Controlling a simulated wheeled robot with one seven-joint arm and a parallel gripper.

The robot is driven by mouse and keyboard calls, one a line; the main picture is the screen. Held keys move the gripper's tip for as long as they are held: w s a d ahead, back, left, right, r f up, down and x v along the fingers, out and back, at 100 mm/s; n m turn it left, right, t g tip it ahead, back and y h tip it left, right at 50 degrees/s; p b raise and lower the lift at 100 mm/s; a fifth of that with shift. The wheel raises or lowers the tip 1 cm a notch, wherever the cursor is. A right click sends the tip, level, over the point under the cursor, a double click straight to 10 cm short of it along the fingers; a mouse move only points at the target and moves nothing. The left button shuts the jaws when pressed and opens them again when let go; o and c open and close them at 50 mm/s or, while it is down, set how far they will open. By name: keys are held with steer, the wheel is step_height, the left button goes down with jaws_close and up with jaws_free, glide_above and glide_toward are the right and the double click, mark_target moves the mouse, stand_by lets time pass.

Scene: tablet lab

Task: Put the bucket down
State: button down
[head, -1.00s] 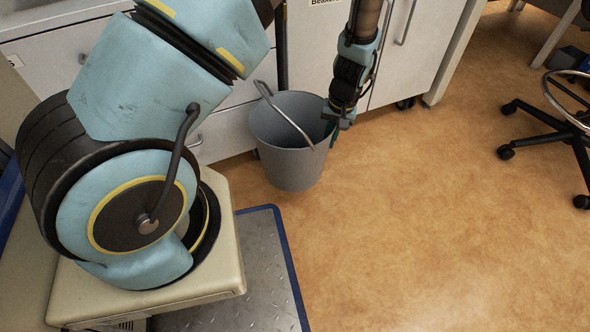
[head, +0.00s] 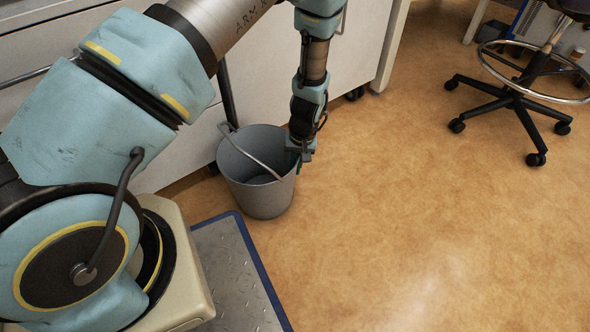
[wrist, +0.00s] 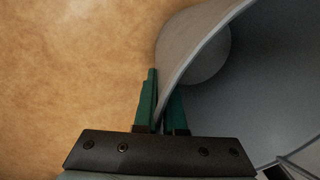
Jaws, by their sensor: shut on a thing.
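The grey bucket (head: 262,190) is upright beside the white cabinets in the head view, with its metal handle (head: 252,153) leaning across its mouth. It looks empty. It appears at or very near floor level; its base contact is hard to tell. My gripper (head: 299,158) is at the bucket's right rim. In the wrist view the green fingers of my gripper (wrist: 161,103) are shut on the bucket wall (wrist: 190,55), one finger outside and one inside.
White cabinets (head: 270,70) stand right behind the bucket. A wheeled stool (head: 520,95) is at the upper right. My base is close at the lower left. The orange-brown floor (head: 400,210) to the right is clear.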

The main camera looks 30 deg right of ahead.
steer(key=shift+f, duration=0.15)
steer(key=c, duration=1)
jaws_free()
